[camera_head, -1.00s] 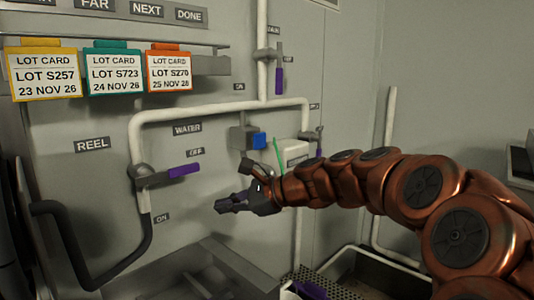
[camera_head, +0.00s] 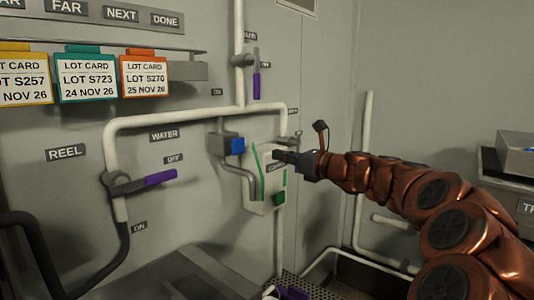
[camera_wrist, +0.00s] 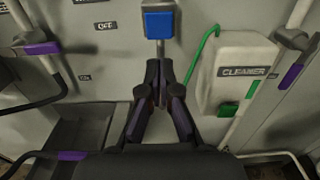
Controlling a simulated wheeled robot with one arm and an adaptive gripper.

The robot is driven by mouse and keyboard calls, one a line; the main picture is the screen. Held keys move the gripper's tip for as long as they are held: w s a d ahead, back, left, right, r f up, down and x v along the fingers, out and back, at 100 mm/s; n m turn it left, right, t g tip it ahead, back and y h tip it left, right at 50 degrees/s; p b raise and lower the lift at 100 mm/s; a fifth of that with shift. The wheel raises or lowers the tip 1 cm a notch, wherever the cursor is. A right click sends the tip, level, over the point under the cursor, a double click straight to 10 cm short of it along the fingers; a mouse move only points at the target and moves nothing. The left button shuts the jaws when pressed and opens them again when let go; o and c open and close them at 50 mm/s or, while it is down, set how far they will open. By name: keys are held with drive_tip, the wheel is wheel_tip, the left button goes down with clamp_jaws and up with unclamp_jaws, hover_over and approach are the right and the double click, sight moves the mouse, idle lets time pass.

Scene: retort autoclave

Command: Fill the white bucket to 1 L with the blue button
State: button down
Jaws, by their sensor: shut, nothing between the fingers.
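The blue button (camera_head: 237,145) sits on a grey wall unit with a pipe running down from it. It also shows at the top of the wrist view (camera_wrist: 158,25). My gripper (camera_head: 280,157) is shut and empty, in front of the white cleaner box in the head view. In the wrist view its fingertips (camera_wrist: 159,64) meet just below the blue button, with no clear contact. A white rim (camera_head: 270,292), perhaps the bucket, shows at the bottom edge of the head view beside a purple piece. Its inside and any water level are hidden.
The white cleaner box (camera_wrist: 235,70) with a green button (camera_wrist: 228,109) is close on the right of the blue button. A purple-handled water valve (camera_head: 160,178) is to the left. A perforated grate (camera_head: 300,284) and basin lie below.

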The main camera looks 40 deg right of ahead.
sight(240, 147)
drive_tip(key=p+x, duration=0.2)
drive_tip(key=x, duration=1.1)
